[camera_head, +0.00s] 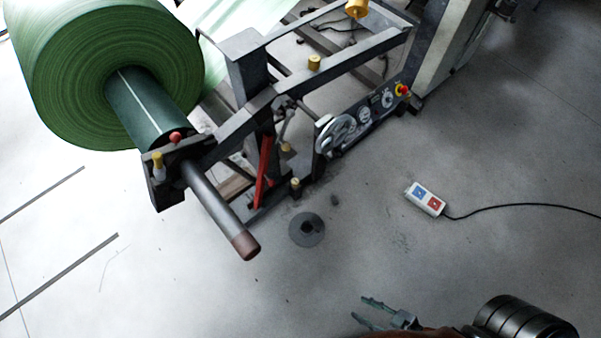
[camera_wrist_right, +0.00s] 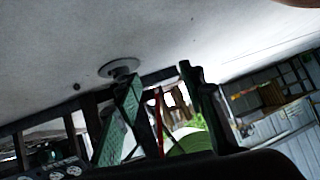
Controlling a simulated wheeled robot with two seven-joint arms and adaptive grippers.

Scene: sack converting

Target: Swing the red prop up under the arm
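The red prop (camera_head: 263,172) hangs steeply below the dark steel arm (camera_head: 236,132) of the roll stand, its lower end near the floor. It also shows in the right wrist view as a thin red bar (camera_wrist_right: 159,107), seen between my fingers. My right gripper (camera_head: 360,308) is at the bottom of the head view, well to the lower right of the prop. Its two fingers are apart and nothing is between them; they also show in the wrist view (camera_wrist_right: 158,75). My left gripper is not in view.
A large green roll (camera_head: 60,70) sits on a shaft whose bare end (camera_head: 240,240) sticks out toward me. A control panel (camera_head: 365,118) is on the stand. A pendant (camera_head: 425,198) with a cable and a round floor plate (camera_head: 307,230) lie on open grey floor.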

